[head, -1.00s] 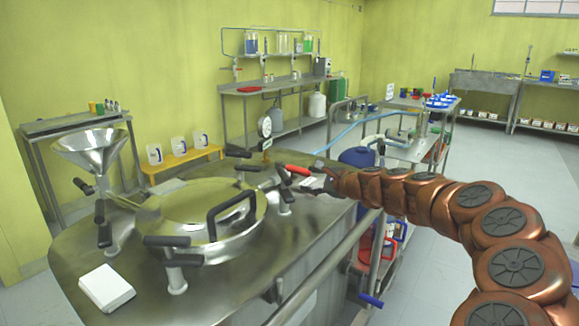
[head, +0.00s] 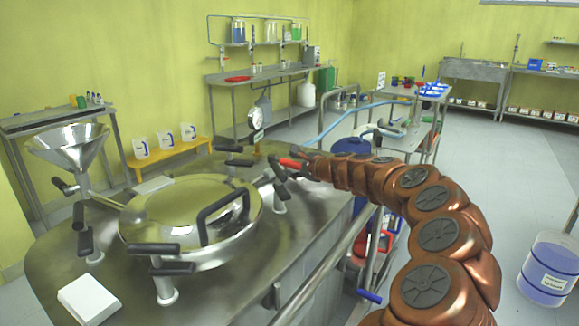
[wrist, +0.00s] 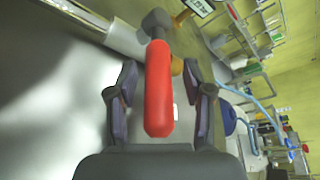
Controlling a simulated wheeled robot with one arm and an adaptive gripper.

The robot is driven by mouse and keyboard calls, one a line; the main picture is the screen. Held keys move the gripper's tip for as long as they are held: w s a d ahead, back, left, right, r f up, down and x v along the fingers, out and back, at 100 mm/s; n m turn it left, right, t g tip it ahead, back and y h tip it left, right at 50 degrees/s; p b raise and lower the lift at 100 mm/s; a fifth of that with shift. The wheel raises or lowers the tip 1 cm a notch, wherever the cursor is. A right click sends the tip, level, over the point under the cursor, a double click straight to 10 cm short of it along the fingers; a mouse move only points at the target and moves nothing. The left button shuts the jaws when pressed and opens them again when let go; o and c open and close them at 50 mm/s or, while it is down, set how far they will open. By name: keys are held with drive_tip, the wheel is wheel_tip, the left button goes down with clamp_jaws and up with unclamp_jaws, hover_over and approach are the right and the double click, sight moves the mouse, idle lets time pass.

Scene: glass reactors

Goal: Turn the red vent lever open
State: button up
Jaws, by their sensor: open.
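The red vent lever (wrist: 158,90) lies lengthwise between the fingers of my gripper (wrist: 160,105) in the wrist view, with a gap to each finger. Its far end meets a dark knob (wrist: 157,22). In the head view the red lever (head: 290,163) shows at the tip of my arm, at the far right part of the steel reactor top (head: 225,290). My gripper (head: 306,160) is small there and partly hidden by the arm. The fingers are open and not closed on the lever.
A round lid (head: 180,205) with black-handled clamps fills the middle of the reactor top. A pressure gauge (head: 254,118) stands just behind the lever. A steel funnel (head: 70,145) is at left. A rail (head: 330,260) runs along the right edge. A blue barrel (head: 350,146) stands beyond.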

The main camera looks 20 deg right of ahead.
drive_tip(key=shift+w+a+f, duration=0.25)
drive_tip(key=shift+w+a, duration=0.05)
drive_tip(key=shift+w, duration=0.3)
clamp_jaws()
idle(0.4)
